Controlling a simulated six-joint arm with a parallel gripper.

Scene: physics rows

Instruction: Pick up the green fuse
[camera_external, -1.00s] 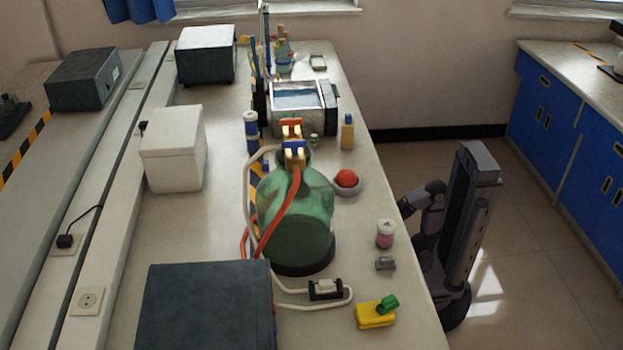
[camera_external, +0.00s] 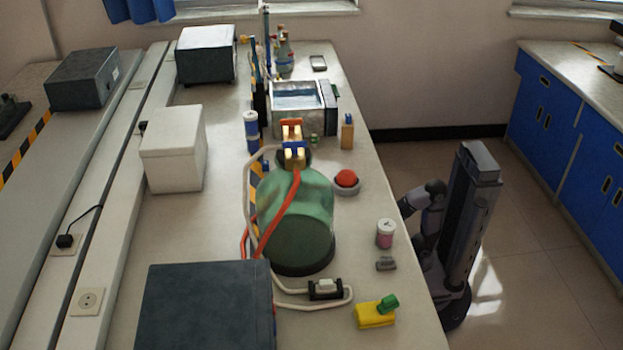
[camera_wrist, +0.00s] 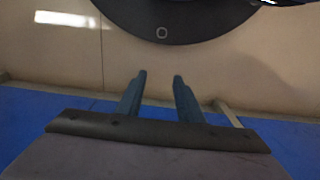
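A small green block (camera_external: 388,302) lies on top of a yellow block (camera_external: 375,315) near the front right edge of the bench. Another tiny green item (camera_external: 314,140) stands farther back, beside the metal water bath. I cannot tell from shape which of these is the fuse. My gripper (camera_wrist: 159,77) shows in the wrist view with its two fingers apart and nothing between them. It is over the floor, away from the bench objects. In the external view my arm stands to the right of the bench, and the gripper cannot be made out there.
A large green glass bottle (camera_external: 300,215) with red and white hoses fills the bench middle. A pink-filled jar (camera_external: 385,233), a small grey block (camera_external: 386,264) and a white-and-black switch (camera_external: 325,288) stand near the green and yellow blocks. A dark box (camera_external: 205,305) is at front left.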

